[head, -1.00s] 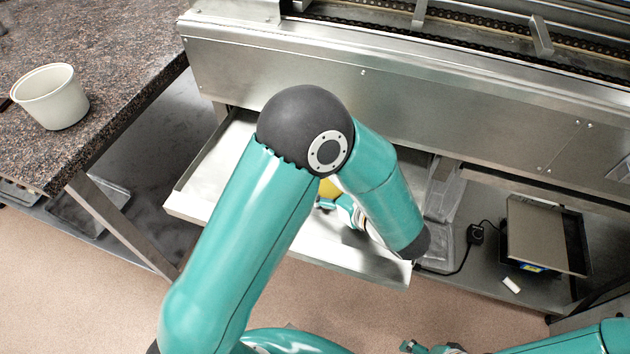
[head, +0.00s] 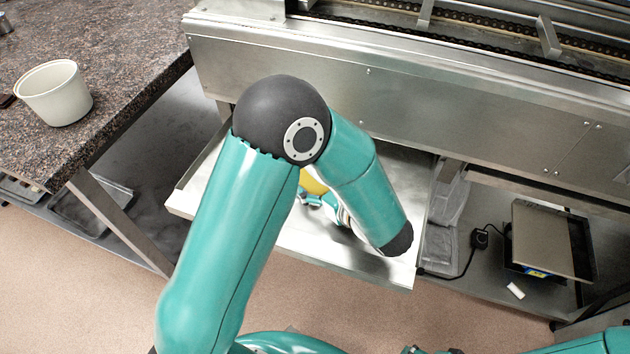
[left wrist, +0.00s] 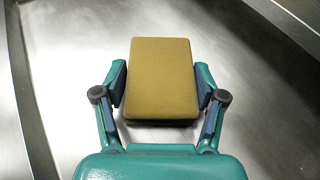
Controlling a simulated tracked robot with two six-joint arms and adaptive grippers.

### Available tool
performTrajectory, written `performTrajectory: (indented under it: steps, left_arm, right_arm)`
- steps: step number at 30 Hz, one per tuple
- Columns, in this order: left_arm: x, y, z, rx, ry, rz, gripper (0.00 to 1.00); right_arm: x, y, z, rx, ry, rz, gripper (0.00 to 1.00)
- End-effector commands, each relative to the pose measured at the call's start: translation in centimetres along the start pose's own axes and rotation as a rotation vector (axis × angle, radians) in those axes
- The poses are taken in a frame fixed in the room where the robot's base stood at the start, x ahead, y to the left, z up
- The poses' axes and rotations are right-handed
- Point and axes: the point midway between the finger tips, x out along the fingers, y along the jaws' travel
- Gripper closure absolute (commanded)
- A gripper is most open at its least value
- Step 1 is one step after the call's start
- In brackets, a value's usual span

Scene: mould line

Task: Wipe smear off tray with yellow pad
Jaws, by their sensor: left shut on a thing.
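The yellow pad (left wrist: 160,78) is gripped between the two fingers of my left gripper (left wrist: 160,88), which is shut on its sides. In the head view only a small part of the pad (head: 312,184) shows behind my left arm, over the metal tray (head: 388,266). The pad is at or just above the tray's surface; I cannot tell if it touches. The tray also fills the left wrist view (left wrist: 70,60), with no clear smear visible. My left forearm hides much of the tray. Only slivers of my right gripper (head: 432,350) show at the bottom edge.
The tray's raised left side (head: 200,165) runs beside a stone-topped counter (head: 120,60) with a white tub (head: 56,94). A steel conveyor housing (head: 430,95) stands behind.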

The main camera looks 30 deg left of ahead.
Motion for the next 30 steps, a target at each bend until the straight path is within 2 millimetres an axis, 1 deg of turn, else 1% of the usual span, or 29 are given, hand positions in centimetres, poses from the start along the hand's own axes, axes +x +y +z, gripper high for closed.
performTrajectory:
  steps: [1,5,15,21,24,30]
  left_arm:
    - [0.2,0.4,-0.5,0.010,0.011,0.011,0.64]
    - [0.0,0.4,0.0,0.011,0.011,0.012,0.64]
    - [-1.4,0.2,3.4,0.005,0.006,0.005,0.64]
    - [-2.1,0.1,5.2,0.004,0.005,0.004,0.64]
    - [-2.3,0.1,5.5,0.004,0.004,0.003,0.64]
    - [-2.2,0.1,5.4,0.004,0.004,0.003,0.64]
  right_arm:
    - [0.1,0.0,0.0,0.000,0.000,0.000,0.24]
    - [-0.4,-0.1,0.0,0.000,0.000,0.000,0.24]
    - [-2.9,-1.1,0.0,0.000,0.000,0.000,0.24]
    - [-4.2,-1.5,0.0,0.000,0.000,0.000,0.24]
    - [-4.4,-1.6,0.0,0.000,0.000,0.000,0.24]
    - [-4.3,-1.6,0.0,0.000,0.000,0.000,0.24]
